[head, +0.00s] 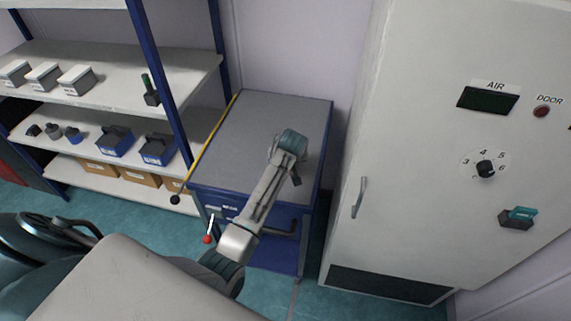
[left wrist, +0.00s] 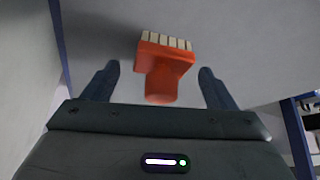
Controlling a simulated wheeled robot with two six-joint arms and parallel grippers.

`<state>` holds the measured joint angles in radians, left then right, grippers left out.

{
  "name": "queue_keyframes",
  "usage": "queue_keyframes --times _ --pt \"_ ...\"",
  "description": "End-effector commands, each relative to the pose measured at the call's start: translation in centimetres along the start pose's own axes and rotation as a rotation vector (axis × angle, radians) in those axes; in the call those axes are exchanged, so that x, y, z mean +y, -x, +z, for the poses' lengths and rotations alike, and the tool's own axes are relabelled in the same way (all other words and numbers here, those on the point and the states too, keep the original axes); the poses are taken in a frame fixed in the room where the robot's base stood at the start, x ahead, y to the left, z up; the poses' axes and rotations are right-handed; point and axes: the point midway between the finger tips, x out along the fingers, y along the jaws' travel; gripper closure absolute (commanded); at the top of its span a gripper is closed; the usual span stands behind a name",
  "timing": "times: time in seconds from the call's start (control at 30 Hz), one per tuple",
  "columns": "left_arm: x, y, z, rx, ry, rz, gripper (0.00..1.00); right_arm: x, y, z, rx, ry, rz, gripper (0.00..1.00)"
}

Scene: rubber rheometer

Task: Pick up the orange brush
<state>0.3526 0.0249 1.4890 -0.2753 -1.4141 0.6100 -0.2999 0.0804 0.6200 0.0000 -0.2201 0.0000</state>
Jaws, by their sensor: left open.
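The orange brush (left wrist: 164,66) shows in the left wrist view, with an orange handle toward me and a row of pale bristle blocks at its far end. It lies on a grey surface between the two spread fingers of my left gripper (left wrist: 159,70). A gap shows on each side, and the fingers look clear of it. In the head view my left gripper (head: 295,174) is over the grey-topped blue bench (head: 238,125); the brush is hidden there. My right gripper is not in view.
A tall light-grey cabinet (head: 420,130) with a door handle (head: 359,197) stands to the right of the bench. Blue-framed shelving (head: 115,95) with boxes stands to the left. A yellow-edged strip (head: 213,135) runs along the bench's left edge. The bench's left half looks clear.

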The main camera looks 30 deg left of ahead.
Motion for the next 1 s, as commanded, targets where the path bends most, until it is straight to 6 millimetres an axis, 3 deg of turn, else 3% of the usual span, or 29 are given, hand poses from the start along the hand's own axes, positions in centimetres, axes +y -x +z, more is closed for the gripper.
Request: queue_keyframes --times 0.03,0.27,0.37,0.67,0.93,1.0 --pt "0.0 0.0 0.0 0.0 0.0 0.0 0.21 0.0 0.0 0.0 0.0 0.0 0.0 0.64" --pt "0.0 0.0 0.0 0.0 0.0 0.0 0.66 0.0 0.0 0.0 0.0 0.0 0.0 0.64" --pt "0.0 0.1 0.0 0.0 0.0 0.0 0.74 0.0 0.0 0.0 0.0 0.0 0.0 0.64" --pt "0.1 0.4 -0.3 0.003 0.0 0.002 0.74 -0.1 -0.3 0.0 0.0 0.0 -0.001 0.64" --pt "0.1 3.1 -1.8 0.005 0.001 0.003 0.74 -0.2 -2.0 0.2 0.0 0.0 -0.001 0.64" --pt "-0.2 3.8 -0.1 0.0 -0.001 0.003 0.74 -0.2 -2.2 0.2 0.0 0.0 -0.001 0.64"
